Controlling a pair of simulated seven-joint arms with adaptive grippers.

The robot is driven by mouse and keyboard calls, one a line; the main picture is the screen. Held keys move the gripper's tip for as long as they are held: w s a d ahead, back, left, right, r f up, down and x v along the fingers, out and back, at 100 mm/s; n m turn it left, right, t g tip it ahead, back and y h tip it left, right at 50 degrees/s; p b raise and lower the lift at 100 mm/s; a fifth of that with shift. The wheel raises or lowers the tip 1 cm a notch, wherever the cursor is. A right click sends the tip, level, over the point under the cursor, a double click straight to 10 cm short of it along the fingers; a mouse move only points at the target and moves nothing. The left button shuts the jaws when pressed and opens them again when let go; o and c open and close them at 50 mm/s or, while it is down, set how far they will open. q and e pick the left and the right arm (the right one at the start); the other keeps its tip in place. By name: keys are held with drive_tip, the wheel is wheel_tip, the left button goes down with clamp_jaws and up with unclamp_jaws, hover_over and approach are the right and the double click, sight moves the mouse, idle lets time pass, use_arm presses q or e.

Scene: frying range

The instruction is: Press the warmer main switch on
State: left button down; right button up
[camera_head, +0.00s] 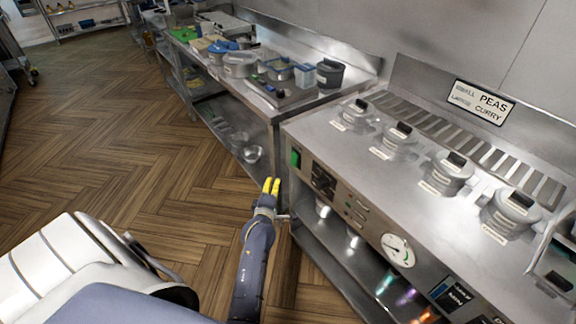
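The warmer (345,150) is a steel counter unit on the right with several lidded pots set in its top. On the left end of its front panel is a green switch (295,157), which looks like the main switch; whether it is on is too small to tell. A black control block (323,180) sits just right of it. My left gripper (270,186) has yellow fingertips close together, shut and empty. In the picture it is just left of and below the green switch, apart from it. My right gripper is not in view.
A steel table (318,101) with pots, tubs and a black-topped appliance (282,92) adjoins the warmer. A dial gauge (398,250) is on the warmer's front. The wooden floor (130,150) at left is clear.

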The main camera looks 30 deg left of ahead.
sight(295, 159)
use_arm(q)
drive_tip(key=shift+w, duration=0.1)
idle(0.4)
drive_tip(key=w+d+x, duration=0.1)
drive_tip(key=d+x, duration=0.1)
drive_tip(key=x, duration=1)
drive_tip(key=shift+w+d+f, duration=0.15)
drive_tip(key=shift+w+f, duration=0.15)
drive_tip(key=shift+w, duration=0.05)
